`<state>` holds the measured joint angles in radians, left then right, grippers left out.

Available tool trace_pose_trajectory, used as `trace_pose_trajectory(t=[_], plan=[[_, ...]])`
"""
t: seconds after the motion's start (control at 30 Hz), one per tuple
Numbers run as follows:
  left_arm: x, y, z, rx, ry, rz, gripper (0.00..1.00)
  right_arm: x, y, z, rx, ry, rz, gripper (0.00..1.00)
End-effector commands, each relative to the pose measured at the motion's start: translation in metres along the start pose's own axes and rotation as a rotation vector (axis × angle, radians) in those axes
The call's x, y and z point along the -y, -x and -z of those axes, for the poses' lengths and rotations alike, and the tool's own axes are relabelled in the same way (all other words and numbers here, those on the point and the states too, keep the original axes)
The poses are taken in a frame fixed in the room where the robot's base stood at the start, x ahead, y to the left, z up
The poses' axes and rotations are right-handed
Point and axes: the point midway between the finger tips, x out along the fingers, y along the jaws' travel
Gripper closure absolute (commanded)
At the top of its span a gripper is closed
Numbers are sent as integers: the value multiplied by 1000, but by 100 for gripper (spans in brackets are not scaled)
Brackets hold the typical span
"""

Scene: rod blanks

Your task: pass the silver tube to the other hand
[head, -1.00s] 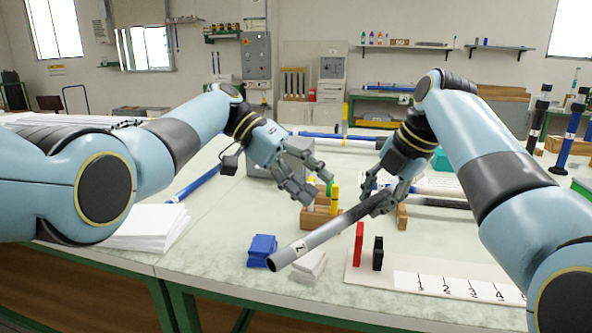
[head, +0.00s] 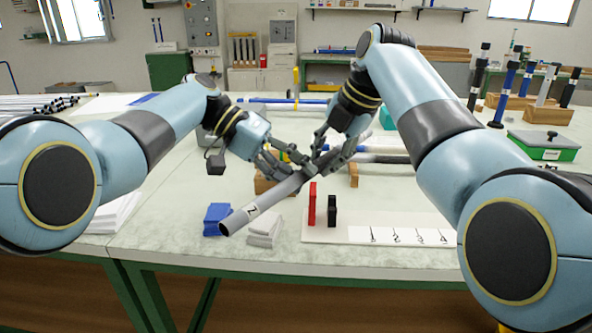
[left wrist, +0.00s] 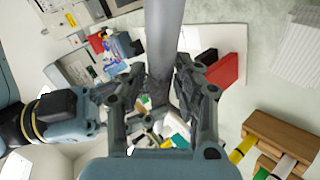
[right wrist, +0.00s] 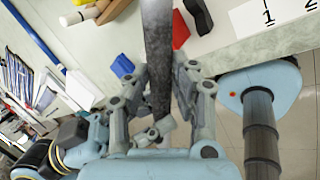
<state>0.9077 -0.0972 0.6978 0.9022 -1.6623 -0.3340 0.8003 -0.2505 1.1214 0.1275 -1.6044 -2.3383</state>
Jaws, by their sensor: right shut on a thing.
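The silver tube (head: 258,206) is held above the table, tilted, its grey numbered end low at the front left and its darker end up at the right. My right gripper (head: 322,170) is shut on the tube's darker part; the right wrist view shows this dark part (right wrist: 159,70) between its fingers. My left gripper (head: 292,168) is at the tube just left of the right one. In the left wrist view its open fingers stand on either side of the tube (left wrist: 164,40). The exact contact there is hard to tell.
A red block (head: 312,203) and a black block (head: 332,210) stand on a pale numbered board (head: 385,236). A wooden block (head: 266,183) lies behind. A green box (head: 543,146) sits right.

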Motion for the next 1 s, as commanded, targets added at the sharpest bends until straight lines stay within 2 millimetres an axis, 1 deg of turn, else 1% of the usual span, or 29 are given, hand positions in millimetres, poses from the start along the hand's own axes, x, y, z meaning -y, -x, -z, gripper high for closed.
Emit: trace_pose_trajectory(t=[0.03, 0.2, 0.27, 0.3, 0.5, 0.73, 0.83, 0.93, 1.0], plan=[[0, 0, 0, 0, 0, 0, 77, 0, 0, 0, 0, 0, 0, 100], [0, 0, 0, 0, -1, 0, 100, 0, 0, 0, 0, 0, 0, 100], [0, 0, 0, 0, -1, -1, 100, 0, 0, 0, 0, 0, 0, 100], [-1, 0, 0, 0, -2, -1, 100, 0, 0, 0, 1, 0, 0, 75], [0, 0, 0, 0, -1, -1, 100, 0, 0, 0, 0, 0, 0, 50], [0, 0, 0, 0, -1, 0, 100, 0, 0, 0, 0, 0, 0, 50], [0, 0, 0, 0, -1, 0, 100, 0, 5, 0, 1, 0, -1, 50], [0, 0, 0, 0, -1, 0, 100, -1, 18, -1, 3, 0, -3, 50], [0, 0, 0, 0, -1, 0, 100, -1, 32, -1, 4, 0, -4, 50]])
